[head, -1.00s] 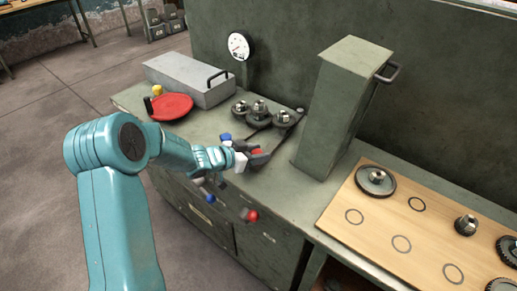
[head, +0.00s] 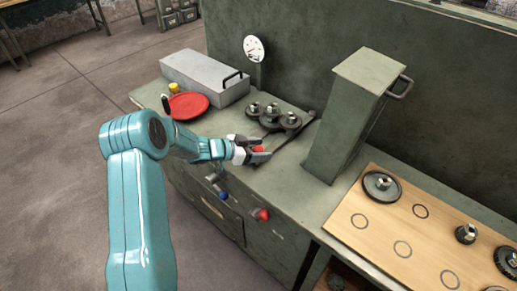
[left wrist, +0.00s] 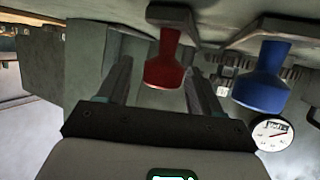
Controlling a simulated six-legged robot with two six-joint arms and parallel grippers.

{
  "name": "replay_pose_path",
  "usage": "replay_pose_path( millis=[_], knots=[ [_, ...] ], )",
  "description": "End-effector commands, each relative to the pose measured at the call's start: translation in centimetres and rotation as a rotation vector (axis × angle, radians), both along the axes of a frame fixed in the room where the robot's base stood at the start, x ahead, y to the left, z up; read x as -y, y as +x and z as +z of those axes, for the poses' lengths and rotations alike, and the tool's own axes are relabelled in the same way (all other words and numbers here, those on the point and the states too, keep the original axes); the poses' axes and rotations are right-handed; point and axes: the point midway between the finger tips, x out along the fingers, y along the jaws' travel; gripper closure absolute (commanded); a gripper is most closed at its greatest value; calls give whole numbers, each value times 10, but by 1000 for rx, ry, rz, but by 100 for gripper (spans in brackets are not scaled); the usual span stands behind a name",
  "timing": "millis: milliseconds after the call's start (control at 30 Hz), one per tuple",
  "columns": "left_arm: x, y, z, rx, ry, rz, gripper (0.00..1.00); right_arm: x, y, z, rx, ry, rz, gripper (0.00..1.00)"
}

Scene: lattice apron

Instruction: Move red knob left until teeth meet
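A red knob (head: 258,149) stands at the bench's front edge, below the gear cluster (head: 272,116). My left gripper (head: 257,150) is at this knob, its two dark fingers apart with the knob between them. In the left wrist view the red knob (left wrist: 165,68) lies between the fingers, with a gap on the left finger's side; contact with the right finger is unclear. A blue knob (left wrist: 262,82) is to the right, outside the fingers. Toothed parts (left wrist: 228,72) show dimly behind, and whether teeth meet cannot be told. My right gripper is not in view.
Another blue knob (head: 223,195) and red knob (head: 261,214) stick out from the cabinet front. A tall green box (head: 350,115) stands right of the gears. A wooden board (head: 385,225) lies right.

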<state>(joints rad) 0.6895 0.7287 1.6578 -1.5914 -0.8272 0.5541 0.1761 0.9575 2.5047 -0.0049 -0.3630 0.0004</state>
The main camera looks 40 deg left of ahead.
Motion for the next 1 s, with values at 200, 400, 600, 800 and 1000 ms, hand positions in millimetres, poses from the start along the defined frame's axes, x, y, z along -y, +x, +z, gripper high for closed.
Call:
replay_pose_path(
  millis=[200,400,600,800,1000],
  knots=[
    [-2,-1,-2,-4,1,2,35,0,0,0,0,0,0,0],
    [-13,-18,6,-4,0,6,35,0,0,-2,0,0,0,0],
    [-35,-61,26,-4,3,7,35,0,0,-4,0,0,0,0],
    [-57,-102,46,-3,3,6,35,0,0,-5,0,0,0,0],
    [-69,-127,58,-3,0,3,35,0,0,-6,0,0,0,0]
  ],
)
